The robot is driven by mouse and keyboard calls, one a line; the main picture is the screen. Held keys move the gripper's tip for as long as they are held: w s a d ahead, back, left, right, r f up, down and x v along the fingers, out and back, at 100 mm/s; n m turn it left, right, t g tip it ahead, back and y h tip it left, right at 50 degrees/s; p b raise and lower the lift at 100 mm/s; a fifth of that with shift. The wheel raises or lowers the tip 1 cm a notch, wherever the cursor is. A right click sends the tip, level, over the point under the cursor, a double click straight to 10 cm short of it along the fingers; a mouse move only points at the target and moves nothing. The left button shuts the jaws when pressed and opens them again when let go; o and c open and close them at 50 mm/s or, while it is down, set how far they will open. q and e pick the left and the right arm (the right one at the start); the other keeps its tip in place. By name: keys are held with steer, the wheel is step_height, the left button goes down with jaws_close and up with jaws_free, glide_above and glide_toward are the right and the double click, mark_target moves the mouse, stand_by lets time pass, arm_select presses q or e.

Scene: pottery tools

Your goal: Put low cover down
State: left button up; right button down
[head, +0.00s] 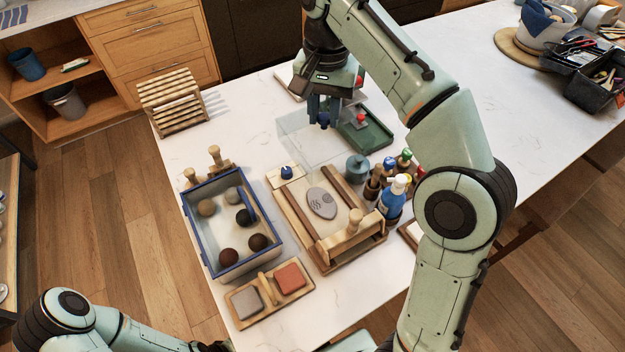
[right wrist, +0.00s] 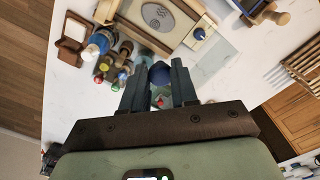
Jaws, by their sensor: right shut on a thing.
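The low cover (head: 297,134) is a clear, box-like lid with a blue knob. My right gripper (head: 323,121) points down over it, shut on the blue knob, which shows between the fingers in the right wrist view (right wrist: 160,74). The clear cover is left of and partly in front of a green tray (head: 373,136). Its clear walls are faint, so I cannot tell whether its lower edge touches the table. Of my left arm, only links show at the bottom left; its gripper is out of view.
A wooden board (head: 289,204) with a grey oval slab stands in front. Left of it is a blue-rimmed box (head: 188,224) with several clay balls. Bottles (head: 393,197) and a teal jar (head: 357,167) crowd the right. Bare white table (head: 240,130) lies between the wooden rack (head: 172,100) and the cover.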

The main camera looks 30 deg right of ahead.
arm_select(q)
steer(key=s+f+b, duration=0.6)
steer(key=f, duration=0.2)
steer(key=shift+g, duration=0.4)
arm_select(e)
step_height(320, 180, down, 20)
steer(key=shift+s+r, duration=0.2)
steer(key=shift+s, duration=0.15)
arm_select(q)
steer(key=shift+f, duration=0.1)
arm_select(e)
steer(key=c, duration=0.9)
jaws_free()
steer(key=shift+f, duration=0.15)
arm_select(q)
steer(key=shift+s, duration=0.1)
arm_select(e)
steer(key=shift+o, duration=0.2)
arm_select(q)
steer(key=w+r+p, duration=0.1)
steer(key=r, duration=0.1)
steer(key=w+r+p, duration=0.1)
steer(key=r+p, duration=0.1)
steer(key=shift+w+r, duration=0.15)
steer(key=shift+w, duration=0.05)
arm_select(e)
step_height(320, 180, up, 12)
